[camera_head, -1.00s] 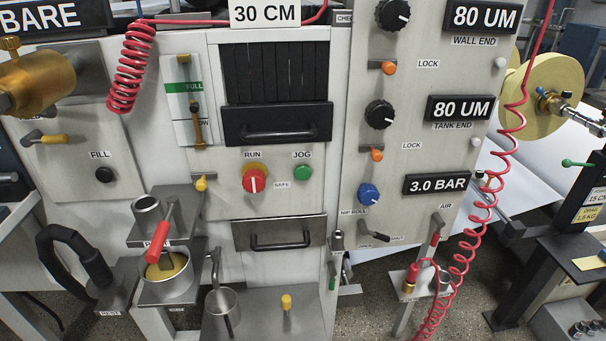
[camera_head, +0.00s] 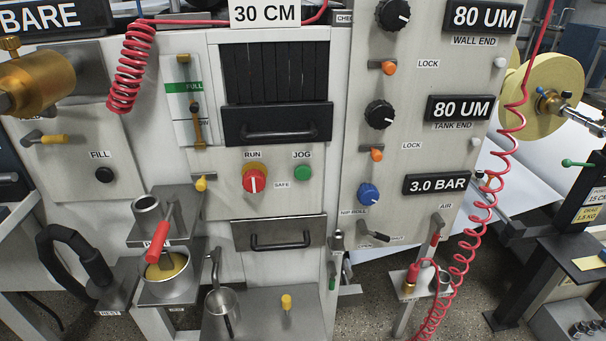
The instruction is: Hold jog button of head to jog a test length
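The green JOG button (camera_head: 303,172) sits on the pale machine panel (camera_head: 230,190), under its JOG label. It stands out from the panel with nothing touching it. The red RUN knob (camera_head: 254,180) on its yellow plate is just to its left, with a SAFE label between them. A sign above the panel reads 30 CM (camera_head: 265,12). Neither of my grippers is in the head view.
A drawer handle (camera_head: 282,240) is below the button and a dark slatted unit with a handle (camera_head: 277,125) above. Right are dials, displays and a coiled red hose (camera_head: 490,200). Lower left are a cup (camera_head: 167,275) with a red-handled tool and a black curved handle (camera_head: 75,255).

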